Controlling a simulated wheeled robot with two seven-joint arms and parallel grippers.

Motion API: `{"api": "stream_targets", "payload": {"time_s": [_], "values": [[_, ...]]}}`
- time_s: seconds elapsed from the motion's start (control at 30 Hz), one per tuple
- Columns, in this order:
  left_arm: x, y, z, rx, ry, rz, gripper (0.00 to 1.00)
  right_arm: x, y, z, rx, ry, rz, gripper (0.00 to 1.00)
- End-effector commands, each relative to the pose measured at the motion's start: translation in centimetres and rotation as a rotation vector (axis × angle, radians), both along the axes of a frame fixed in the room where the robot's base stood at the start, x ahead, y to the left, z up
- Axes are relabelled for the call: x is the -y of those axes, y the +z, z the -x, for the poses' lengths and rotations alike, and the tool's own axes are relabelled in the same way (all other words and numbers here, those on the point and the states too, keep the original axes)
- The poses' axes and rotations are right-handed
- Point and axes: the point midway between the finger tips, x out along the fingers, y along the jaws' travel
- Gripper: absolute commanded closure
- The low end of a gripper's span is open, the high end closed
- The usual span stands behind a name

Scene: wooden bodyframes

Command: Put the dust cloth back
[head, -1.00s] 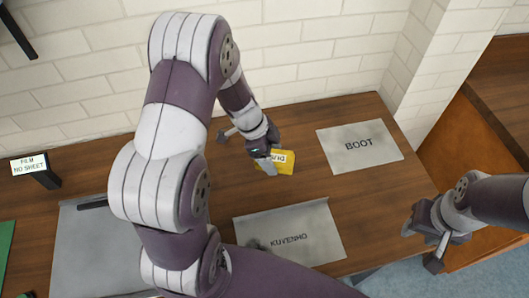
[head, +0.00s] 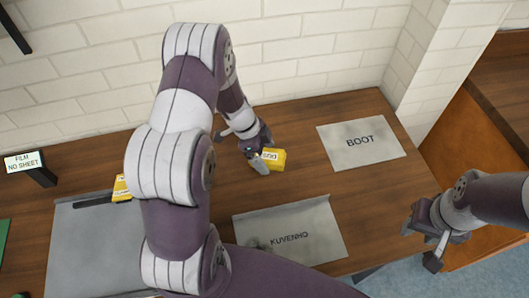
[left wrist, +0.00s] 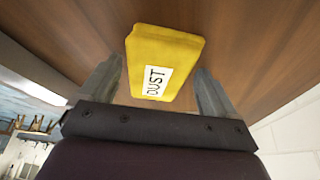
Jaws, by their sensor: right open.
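A yellow dust cloth (head: 276,160), folded into a block with a white DUST label, lies on the wooden table left of the BOOT sheet. My left gripper (head: 262,163) is at it and hides its left part in the head view. In the left wrist view the cloth (left wrist: 165,60) sits between the two spread fingers (left wrist: 160,85), with a narrow gap at the left finger. Whether the right finger touches it I cannot tell. My right gripper (head: 425,235) is open and empty off the table's right end.
Another grey sheet (head: 90,250) is at left. A second yellow item (head: 121,188) shows at its edge, partly behind my arm. A brick wall backs the table.

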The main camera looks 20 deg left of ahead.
Motion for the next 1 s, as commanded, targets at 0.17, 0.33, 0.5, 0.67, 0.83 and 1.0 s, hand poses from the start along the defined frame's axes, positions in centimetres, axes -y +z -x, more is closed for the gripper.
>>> {"api": "stream_targets", "payload": {"time_s": [0.17, 0.33, 0.5, 0.67, 0.83, 1.0], "values": [[0.0, 0.1, 0.0, 0.000, 0.000, 0.000, 0.02, 0.0, 0.1, 0.0, 0.000, 0.000, 0.000, 0.57], [0.0, 0.6, 0.0, -0.001, 0.001, 0.000, 0.02, 0.0, 0.7, 0.0, 0.000, 0.000, 0.000, 0.57], [-1.2, 4.0, 0.2, 0.004, 0.003, -0.001, 0.02, 0.0, 2.5, 0.0, 0.000, 0.000, 0.000, 0.57], [-2.9, 8.1, 0.7, 0.002, 0.002, -0.002, 0.02, 0.0, 4.3, 0.0, 0.001, 0.000, 0.000, 0.57], [-4.1, 10.8, 1.0, 0.001, 0.002, 0.000, 0.02, 0.0, 5.4, 0.0, 0.000, 0.000, 0.000, 0.57], [-3.6, 12.4, 1.9, -0.050, 0.077, -0.023, 0.02, 0.0, 5.5, 0.0, 0.000, 0.000, 0.000, 0.57]]}}
